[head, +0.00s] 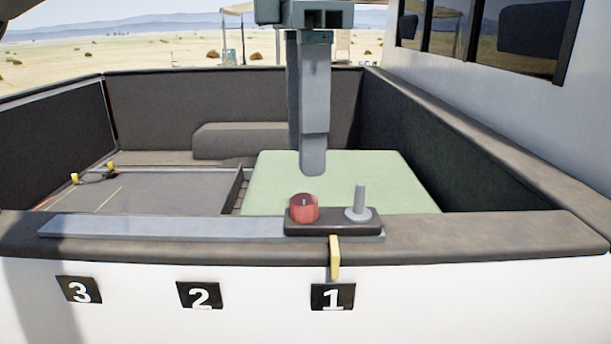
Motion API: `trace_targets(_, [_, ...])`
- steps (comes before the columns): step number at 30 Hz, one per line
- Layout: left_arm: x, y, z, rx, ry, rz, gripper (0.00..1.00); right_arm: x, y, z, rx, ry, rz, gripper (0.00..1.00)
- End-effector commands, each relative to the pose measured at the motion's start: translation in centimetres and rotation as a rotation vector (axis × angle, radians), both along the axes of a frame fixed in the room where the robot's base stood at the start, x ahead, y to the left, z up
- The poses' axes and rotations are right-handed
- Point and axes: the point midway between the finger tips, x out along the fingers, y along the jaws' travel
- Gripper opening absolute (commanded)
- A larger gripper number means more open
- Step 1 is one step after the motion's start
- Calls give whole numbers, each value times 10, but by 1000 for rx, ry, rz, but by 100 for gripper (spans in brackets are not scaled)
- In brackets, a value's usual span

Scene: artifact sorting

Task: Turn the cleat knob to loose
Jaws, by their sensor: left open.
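A red round knob (304,207) sits on the left part of a dark control box (333,227) on the near ledge. I take it for the cleat knob, but no label on it can be read, so I cannot tell its setting. A grey upright lever (359,202) stands on the same box, right of the knob. My left gripper (308,160) points down from the top of the head view, its tips just above the red knob in the picture and apart from it. It is open, its fingers overlapping in this view, with nothing seen between them. My right gripper is not in view.
A yellow handle (335,257) hangs over the ledge front above plate 1 (332,297). Plates 2 (200,295) and 3 (79,290) are to the left. Behind the ledge lie a pale green panel (400,185) and a grey panel (150,190), enclosed by dark walls (440,140).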

Motion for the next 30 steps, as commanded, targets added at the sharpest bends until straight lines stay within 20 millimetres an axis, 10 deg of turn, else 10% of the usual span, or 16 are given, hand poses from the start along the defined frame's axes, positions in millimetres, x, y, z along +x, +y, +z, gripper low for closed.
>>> trace_targets(12, [0,0,-55,1,1,0,43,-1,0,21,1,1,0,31])
trace_targets(25, [0,0,-63,0,1,0,43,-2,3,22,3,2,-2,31])
trace_targets(30, [0,0,-63,0,0,0,5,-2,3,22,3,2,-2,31])
